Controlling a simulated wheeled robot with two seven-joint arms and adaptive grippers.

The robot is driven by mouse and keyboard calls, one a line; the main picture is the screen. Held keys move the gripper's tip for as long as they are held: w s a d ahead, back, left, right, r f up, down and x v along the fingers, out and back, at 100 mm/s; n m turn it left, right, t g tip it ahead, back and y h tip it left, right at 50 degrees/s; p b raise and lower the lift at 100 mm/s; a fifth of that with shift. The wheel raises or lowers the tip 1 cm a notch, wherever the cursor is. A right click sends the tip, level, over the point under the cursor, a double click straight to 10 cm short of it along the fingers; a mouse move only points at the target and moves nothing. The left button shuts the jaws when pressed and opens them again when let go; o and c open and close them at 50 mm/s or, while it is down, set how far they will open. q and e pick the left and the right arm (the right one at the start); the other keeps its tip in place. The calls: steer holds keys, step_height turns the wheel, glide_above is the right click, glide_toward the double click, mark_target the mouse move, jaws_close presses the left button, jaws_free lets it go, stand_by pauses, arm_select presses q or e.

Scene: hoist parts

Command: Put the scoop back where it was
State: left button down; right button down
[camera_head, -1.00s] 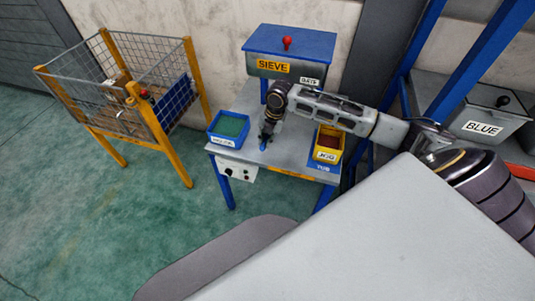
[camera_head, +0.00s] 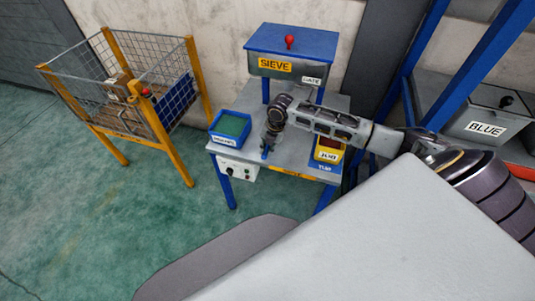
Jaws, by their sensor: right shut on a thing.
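My right arm reaches in from the right over the grey-topped table. My right gripper (camera_head: 268,143) points down at the middle of the table, between the blue bin and the yellow bin. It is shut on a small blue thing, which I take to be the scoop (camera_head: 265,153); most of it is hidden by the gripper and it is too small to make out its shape. I cannot tell whether it touches the table top. My left gripper is not in view.
A blue bin (camera_head: 214,138) with green contents stands left on the table (camera_head: 285,165). A yellow bin (camera_head: 327,155) stands right, partly behind my arm. The sieve box (camera_head: 265,66) with a red knob stands behind. A wire cage (camera_head: 84,98) is at left.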

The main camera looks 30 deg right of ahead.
mark_target(268, 158)
steer(key=shift+f, duration=0.25)
steer(key=shift+s+d+x, duration=0.1)
steer(key=shift+s+x, duration=0.05)
steer(key=shift+x, duration=0.75)
steer(key=shift+s+d+x, duration=0.1)
steer(key=shift+s+x, duration=0.05)
steer(key=shift+x, duration=0.7)
steer(key=shift+f, duration=0.15)
steer(key=c, duration=1.4)
jaws_free()
steer(key=shift+c, duration=0.2)
steer(key=v, duration=1.2)
steer(key=shift+p, duration=0.35)
